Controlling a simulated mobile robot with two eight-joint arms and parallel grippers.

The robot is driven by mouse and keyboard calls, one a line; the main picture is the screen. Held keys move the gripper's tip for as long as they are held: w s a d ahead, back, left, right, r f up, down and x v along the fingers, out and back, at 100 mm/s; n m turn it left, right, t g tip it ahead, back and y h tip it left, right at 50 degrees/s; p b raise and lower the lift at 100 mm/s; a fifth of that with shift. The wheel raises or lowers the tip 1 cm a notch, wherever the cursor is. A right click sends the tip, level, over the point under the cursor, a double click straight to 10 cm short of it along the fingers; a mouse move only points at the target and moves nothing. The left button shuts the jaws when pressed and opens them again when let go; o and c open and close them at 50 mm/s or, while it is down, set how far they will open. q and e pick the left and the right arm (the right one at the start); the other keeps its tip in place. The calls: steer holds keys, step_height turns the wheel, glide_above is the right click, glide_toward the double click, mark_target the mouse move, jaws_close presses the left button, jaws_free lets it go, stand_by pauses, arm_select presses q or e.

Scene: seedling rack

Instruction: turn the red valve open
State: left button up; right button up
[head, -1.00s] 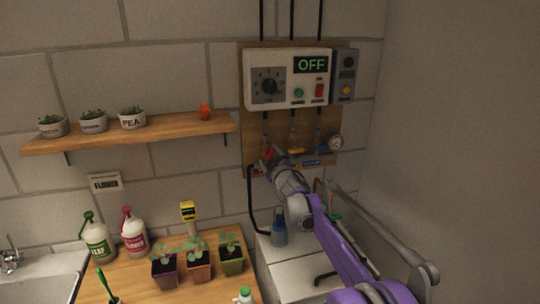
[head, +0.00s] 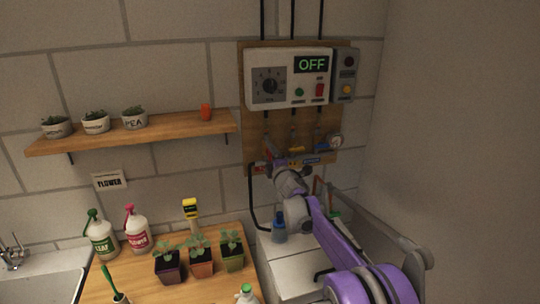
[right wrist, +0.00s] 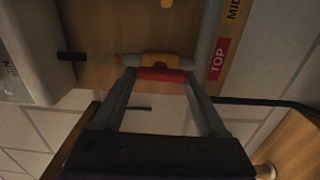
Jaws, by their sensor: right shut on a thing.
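The red valve's handle (right wrist: 160,75) lies crosswise between my fingertips in the right wrist view, in front of a brass-coloured valve body (right wrist: 165,61). My right gripper (head: 272,160) is at the left end of the valve row on the wooden board in the head view. It is shut on the red handle, with one finger at each end (right wrist: 161,78). In the head view the gripper hides most of the red valve. My left gripper is not in view.
A yellow valve (head: 296,150) and a blue valve (head: 322,148) sit just right of my gripper, with a gauge (head: 335,141) beyond. The control box (head: 289,78) above reads OFF. Potted seedlings (head: 200,262) stand on the bench to the left.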

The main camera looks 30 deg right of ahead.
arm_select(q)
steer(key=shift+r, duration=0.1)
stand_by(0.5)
arm_select(e)
steer(key=o, duration=1.3)
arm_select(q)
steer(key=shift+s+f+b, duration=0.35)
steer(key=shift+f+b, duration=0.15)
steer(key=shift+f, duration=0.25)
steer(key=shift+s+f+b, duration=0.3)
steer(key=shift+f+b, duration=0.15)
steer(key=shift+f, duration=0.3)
arm_select(e)
steer(key=v, duration=1.1)
steer(key=shift+w+d, duration=0.1)
